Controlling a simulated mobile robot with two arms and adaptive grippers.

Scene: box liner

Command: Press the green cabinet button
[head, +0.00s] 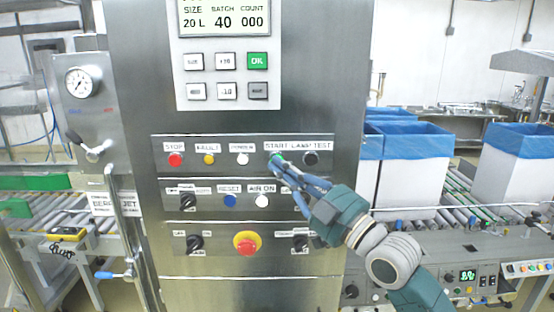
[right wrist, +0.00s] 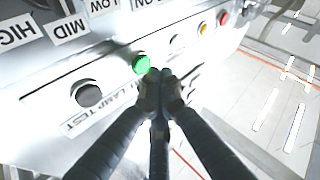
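The green button (head: 277,157) sits under the START label on the upper button row of the steel cabinet (head: 310,90). In the right wrist view the green button (right wrist: 141,64) looks lit, just beyond and left of my fingertips. My right gripper (head: 279,164) reaches in from the lower right, its fingertips at the green button and partly covering it. In the right wrist view the fingers of the right gripper (right wrist: 161,88) are together with nothing between them. I cannot tell whether they touch the button. My left gripper is not in view.
The same row holds a red STOP button (head: 175,160), a yellow button (head: 208,159), a white button (head: 243,159) and a black lamp test button (head: 310,158). A green OK key (head: 257,61) is above. A red emergency knob (head: 247,244) sticks out below.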

